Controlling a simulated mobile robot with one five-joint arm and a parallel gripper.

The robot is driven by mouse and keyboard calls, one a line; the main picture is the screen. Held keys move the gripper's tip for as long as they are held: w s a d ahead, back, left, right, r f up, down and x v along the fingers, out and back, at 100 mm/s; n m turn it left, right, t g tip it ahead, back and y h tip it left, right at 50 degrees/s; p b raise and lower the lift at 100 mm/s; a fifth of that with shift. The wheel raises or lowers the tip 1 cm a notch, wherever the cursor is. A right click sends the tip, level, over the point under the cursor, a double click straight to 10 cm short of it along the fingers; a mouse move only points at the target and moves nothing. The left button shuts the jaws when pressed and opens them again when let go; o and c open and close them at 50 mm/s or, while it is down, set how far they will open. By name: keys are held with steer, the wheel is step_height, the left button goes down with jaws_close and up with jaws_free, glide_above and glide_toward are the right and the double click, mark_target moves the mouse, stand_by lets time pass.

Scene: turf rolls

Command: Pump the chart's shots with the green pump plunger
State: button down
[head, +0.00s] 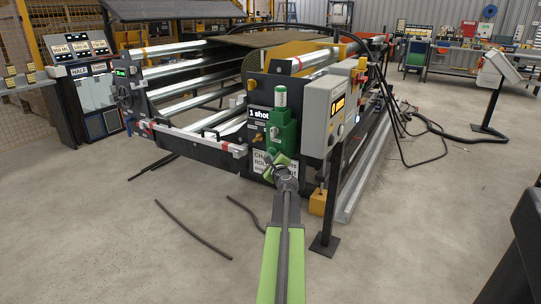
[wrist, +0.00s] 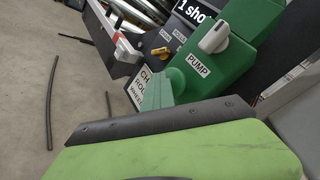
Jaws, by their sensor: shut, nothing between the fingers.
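The green pump (head: 283,132) is fixed to the end of the machine, with a green cylinder on top. In the wrist view the pump body (wrist: 250,18) carries a PUMP label and a pale knob. A green plunger (wrist: 160,92) with a flat, wide end sticks out below the label, just beyond my finger. A display (head: 260,114) beside the pump reads "1 shot". A white chart placard (head: 262,163) below is partly hidden by my gripper. My gripper (head: 283,163) is shut and empty, in front of the lower pump. I cannot tell whether it touches the plunger.
A grey control box (head: 325,115) on a dark post stands close right of the pump. A yellow block (head: 318,203) sits low beside the post. Dark hoses (head: 195,230) lie on the floor to the left. Floor in front of the machine is otherwise mostly clear.

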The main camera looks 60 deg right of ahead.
steer(key=shift+d, duration=0.55)
steer(key=shift+a, duration=0.1)
stand_by(0.5)
steer(key=shift+a, duration=1.6)
steer(key=shift+a, duration=0.1)
steer(key=a, duration=0.4)
steer(key=shift+a, duration=0.4)
